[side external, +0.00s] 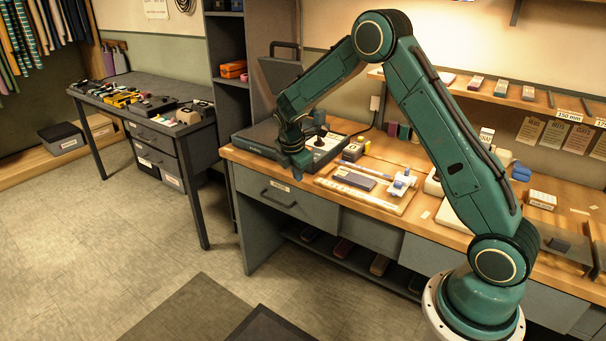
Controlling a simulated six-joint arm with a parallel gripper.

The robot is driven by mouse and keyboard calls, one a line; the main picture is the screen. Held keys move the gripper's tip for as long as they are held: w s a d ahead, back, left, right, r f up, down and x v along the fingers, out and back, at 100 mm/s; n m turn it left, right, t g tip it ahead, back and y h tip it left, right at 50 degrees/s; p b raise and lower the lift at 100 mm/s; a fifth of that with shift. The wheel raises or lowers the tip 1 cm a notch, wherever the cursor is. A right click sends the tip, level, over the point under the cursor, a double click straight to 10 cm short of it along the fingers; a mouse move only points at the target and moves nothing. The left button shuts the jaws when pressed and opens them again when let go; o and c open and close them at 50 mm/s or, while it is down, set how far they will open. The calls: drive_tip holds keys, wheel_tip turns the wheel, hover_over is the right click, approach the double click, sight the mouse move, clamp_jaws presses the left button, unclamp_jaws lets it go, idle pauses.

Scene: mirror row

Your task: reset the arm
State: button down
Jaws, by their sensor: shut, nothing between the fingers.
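My green arm rises from its round base at the lower right of the side external view and bends over the wooden workbench (425,212). My gripper (301,166) points down near the left end of the bench, at the front edge of a dark flat case (254,138). It is shut, and I see nothing held in it. I cannot tell whether its tips touch the case or hang just above it.
Small boxes stand on the wall shelf (455,88) behind. A dark side table (130,84) with several tools stands at the left. Floor between is clear.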

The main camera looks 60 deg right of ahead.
drive_tip(key=s+a+r+m+t+y, duration=0.1)
drive_tip(key=s+a+r+m, duration=0.1)
drive_tip(key=s+a+r, duration=0.3)
drive_tip(key=s+a+r+m+t, duration=0.1)
drive_tip(key=s+r+m, duration=0.25)
drive_tip(key=r, duration=0.35)
drive_tip(key=s+a+r+m+y, duration=0.1)
drive_tip(key=s+a+r+m, duration=0.1)
drive_tip(key=s+a+r, duration=0.3)
drive_tip(key=s+a+r+m+t, duration=0.1)
drive_tip(key=s+a+r+m, duration=0.1)
drive_tip(key=s, duration=0.7)
drive_tip(key=s+a+r+m+t+y, duration=0.1)
drive_tip(key=s+m, duration=0.4)
drive_tip(key=s, duration=0.5)
drive_tip(key=a+r, duration=0.1)
drive_tip(key=a, duration=0.1)
drive_tip(key=shift+a+y, duration=0.3)
drive_tip(key=shift+a, duration=0.05)
